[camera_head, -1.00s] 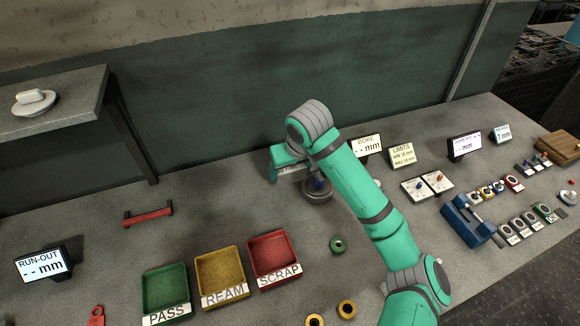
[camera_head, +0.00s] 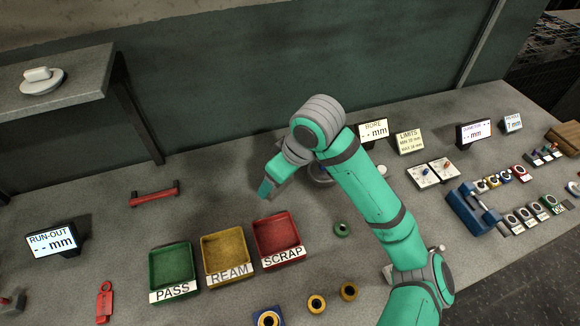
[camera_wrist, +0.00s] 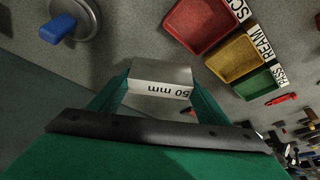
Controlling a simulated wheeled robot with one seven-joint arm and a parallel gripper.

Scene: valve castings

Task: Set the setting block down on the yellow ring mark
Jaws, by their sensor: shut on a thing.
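The setting block (camera_wrist: 160,76) is a pale grey block with "50 mm" on its side. In the wrist view it sits between the two green fingers of my gripper (camera_wrist: 161,88), which is shut on it. In the head view my gripper (camera_head: 268,188) hangs over the bench behind the coloured trays, and my arm hides most or all of the block. I cannot tell how high it is above the bench. I cannot make out a yellow ring mark on the bench in either view.
Green PASS (camera_head: 171,272), yellow REAM (camera_head: 227,255) and red SCRAP (camera_head: 278,238) trays stand in front of my gripper. A grey disc with a blue knob (camera_wrist: 66,27) is beside it. A red handle-like bar (camera_head: 155,194) lies left. Loose rings (camera_head: 317,304) lie in front.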

